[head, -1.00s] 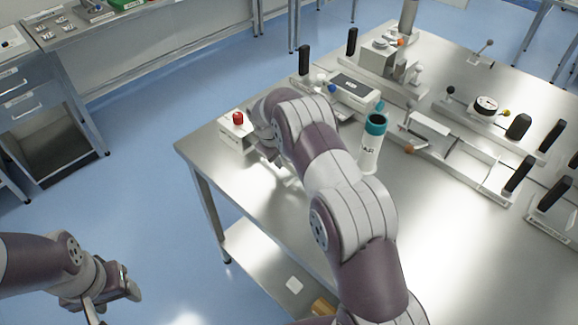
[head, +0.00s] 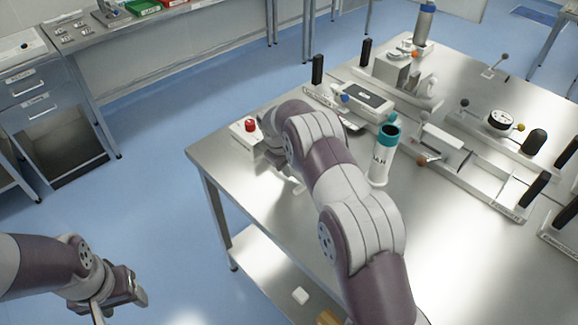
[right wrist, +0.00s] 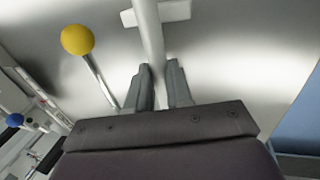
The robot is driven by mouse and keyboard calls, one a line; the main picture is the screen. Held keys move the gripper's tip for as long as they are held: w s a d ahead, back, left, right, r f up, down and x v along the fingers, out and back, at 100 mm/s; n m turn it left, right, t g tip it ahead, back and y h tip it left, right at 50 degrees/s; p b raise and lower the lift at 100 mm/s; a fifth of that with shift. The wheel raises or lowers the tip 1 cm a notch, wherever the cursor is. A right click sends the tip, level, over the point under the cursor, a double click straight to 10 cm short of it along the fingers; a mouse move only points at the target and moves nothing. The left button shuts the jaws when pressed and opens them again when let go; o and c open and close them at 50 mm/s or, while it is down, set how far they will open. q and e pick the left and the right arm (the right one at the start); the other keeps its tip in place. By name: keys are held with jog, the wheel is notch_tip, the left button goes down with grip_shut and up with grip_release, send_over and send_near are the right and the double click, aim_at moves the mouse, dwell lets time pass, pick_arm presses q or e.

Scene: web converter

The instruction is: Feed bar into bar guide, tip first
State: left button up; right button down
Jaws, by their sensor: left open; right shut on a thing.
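My right gripper (right wrist: 159,78) is shut on a pale grey bar (right wrist: 150,32) in the right wrist view. The bar runs up from between the fingers, over a white block (right wrist: 176,11) at the top edge. I cannot tell whether they touch, and the bar's far end is out of view. In the head view my right arm hides its gripper and the bar over the table's near left part. I cannot make out the bar guide for certain. My left gripper (head: 100,308) is open and empty, low at the left, off the table.
A box with a red button (head: 249,126) stands at the table's left corner. A teal-rimmed white cylinder (head: 383,160) stands right of my right arm. Several fixtures with black handles stand behind. A yellow-knobbed lever (right wrist: 78,40) rises left of my right gripper.

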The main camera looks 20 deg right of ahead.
jog(key=c, duration=0.9)
grip_release()
jog(key=shift+c, duration=0.2)
jog(key=p+v, duration=0.2)
jog(key=v, duration=1)
jog(key=shift+r+p, duration=0.25)
jog(key=shift+p, duration=0.1)
jog(key=s+a+r+m+y, duration=0.1)
jog(key=s+a+m, duration=0.1)
jog(key=s, duration=1.2)
jog(key=s+a+r+m+y, duration=0.1)
jog(key=s+a+m, duration=0.1)
jog(key=s, duration=1.3)
jog(key=shift+r+y, duration=0.15)
jog(key=shift+y, duration=0.25)
